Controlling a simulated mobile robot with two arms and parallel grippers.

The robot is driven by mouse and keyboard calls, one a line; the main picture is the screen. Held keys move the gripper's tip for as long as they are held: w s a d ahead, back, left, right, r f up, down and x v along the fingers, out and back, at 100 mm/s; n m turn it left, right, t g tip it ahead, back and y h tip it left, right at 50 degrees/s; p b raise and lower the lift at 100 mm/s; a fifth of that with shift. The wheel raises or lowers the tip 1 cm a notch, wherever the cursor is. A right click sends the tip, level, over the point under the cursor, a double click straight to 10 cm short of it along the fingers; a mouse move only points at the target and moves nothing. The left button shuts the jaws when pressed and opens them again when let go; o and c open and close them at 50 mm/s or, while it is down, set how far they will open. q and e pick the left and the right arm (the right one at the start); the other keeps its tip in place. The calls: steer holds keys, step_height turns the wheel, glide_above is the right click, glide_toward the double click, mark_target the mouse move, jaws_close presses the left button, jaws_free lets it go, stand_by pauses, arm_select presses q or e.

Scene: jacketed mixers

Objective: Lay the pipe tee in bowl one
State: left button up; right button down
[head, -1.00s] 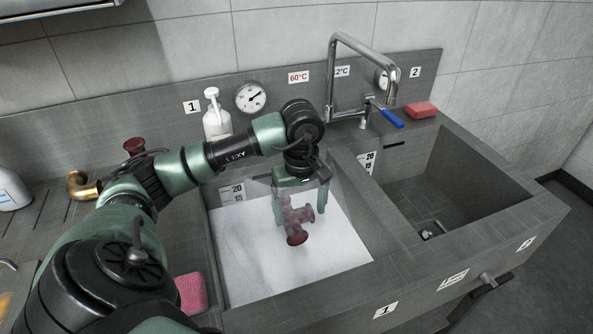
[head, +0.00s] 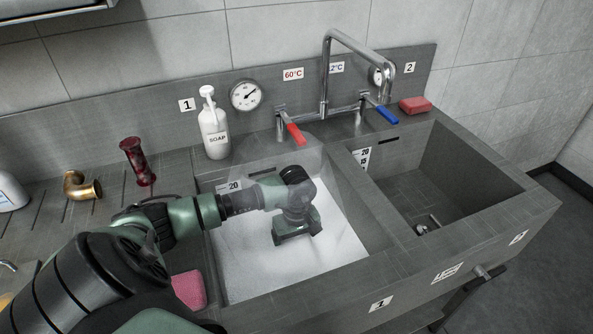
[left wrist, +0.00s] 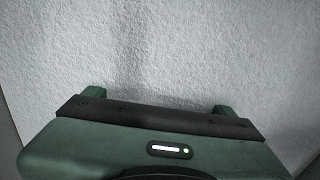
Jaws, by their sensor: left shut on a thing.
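Bowl one (head: 240,295) is the left basin, marked 1 and filled with a white, foam-like surface. My left gripper (head: 297,232) is down in it, its fingers sunk from sight below the white in the head view. The left wrist view shows the gripper (left wrist: 160,104) with finger bases at the white surface and the tips hidden. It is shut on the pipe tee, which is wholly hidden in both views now. My right gripper is not in view.
Empty bowl two (head: 450,185) is at the right. The tap (head: 325,75) stands behind, with a red lever (head: 296,134) and blue lever (head: 387,115). A soap bottle (head: 214,130), dark red pipe piece (head: 138,162), brass elbow (head: 82,187) and pink sponge (head: 189,290) are around bowl one.

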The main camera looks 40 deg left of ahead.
mark_target(297, 246)
arm_select(q)
steer(key=shift+r, duration=0.1)
steer(key=shift+f, duration=0.2)
steer(key=o, duration=1.8)
steer(key=shift+r, duration=0.1)
steer(key=shift+r, duration=0.25)
steer(key=shift+r+b, duration=0.75)
steer(key=shift+r, duration=5.1)
